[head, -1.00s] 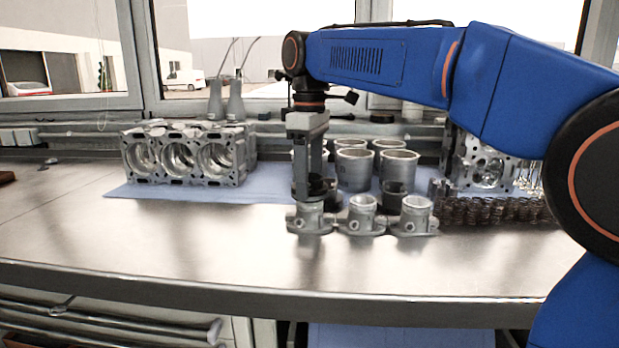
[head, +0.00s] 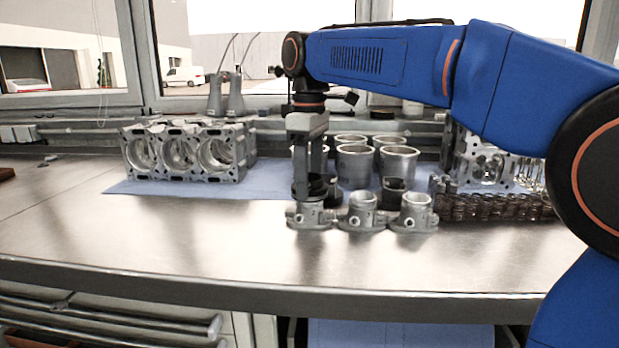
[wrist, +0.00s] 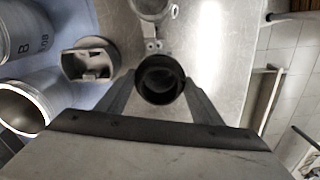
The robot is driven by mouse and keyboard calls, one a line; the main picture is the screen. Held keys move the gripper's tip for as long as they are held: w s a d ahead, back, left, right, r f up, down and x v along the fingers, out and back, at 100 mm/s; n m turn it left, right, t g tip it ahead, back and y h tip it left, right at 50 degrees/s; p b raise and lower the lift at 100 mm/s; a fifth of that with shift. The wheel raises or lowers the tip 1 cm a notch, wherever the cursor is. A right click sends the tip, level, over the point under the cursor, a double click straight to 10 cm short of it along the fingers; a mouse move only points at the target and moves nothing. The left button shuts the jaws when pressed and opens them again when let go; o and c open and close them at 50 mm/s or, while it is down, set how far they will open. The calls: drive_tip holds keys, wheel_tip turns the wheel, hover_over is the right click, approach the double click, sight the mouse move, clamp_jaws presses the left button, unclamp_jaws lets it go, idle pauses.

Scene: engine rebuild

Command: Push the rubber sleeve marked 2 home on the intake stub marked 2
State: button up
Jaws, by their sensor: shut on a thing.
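My gripper (head: 315,192) points straight down and is shut on a black rubber sleeve (wrist: 160,80), a short open ring between the fingers in the wrist view. In the head view the sleeve is at the top of the leftmost of three grey metal intake stubs (head: 310,217), in line with it. I cannot tell how far the sleeve sits over the stub. The middle stub (head: 362,213) and the right stub (head: 413,214) stand beside it with bare rims. No number can be read on the sleeve or the stubs.
Several cylinder liners (head: 355,166) stand close behind on a blue mat (head: 270,190). A dark grey piston-like part (wrist: 90,62) lies near the sleeve. The bench front (head: 180,250) is clear.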

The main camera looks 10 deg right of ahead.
drive_tip(key=shift+o, duration=0.6)
drive_tip(key=shift+c, duration=0.5)
drive_tip(key=shift+f, duration=0.7)
drive_tip(key=o, duration=1.1)
drive_tip(key=shift+r, duration=0.1)
